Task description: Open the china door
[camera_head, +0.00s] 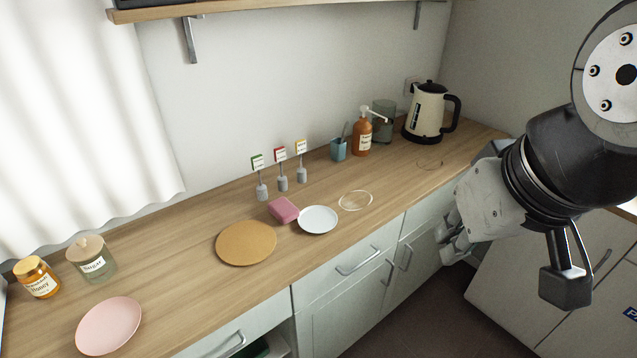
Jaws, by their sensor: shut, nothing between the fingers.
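Several pale cabinet doors show below the worktop. One door (343,315) is under the middle drawer and appears closed. Another front (413,265) with an upright handle is to its right and appears closed. More pale fronts (535,270) stand at the right, partly hidden behind my arm. I cannot tell which one is the china door, as no readable label for it shows. My gripper (447,242) is shut and empty, in front of the right end of the counter, apart from the handles as far as I can see.
The wooden worktop (180,255) holds a pink plate (108,326), a round wooden board (246,243), a white plate (318,219), a pink sponge (283,210), jars, small sign stands, an orange bottle (361,137) and a kettle (426,112). An open compartment (268,347) is at the bottom. Dark floor is clear.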

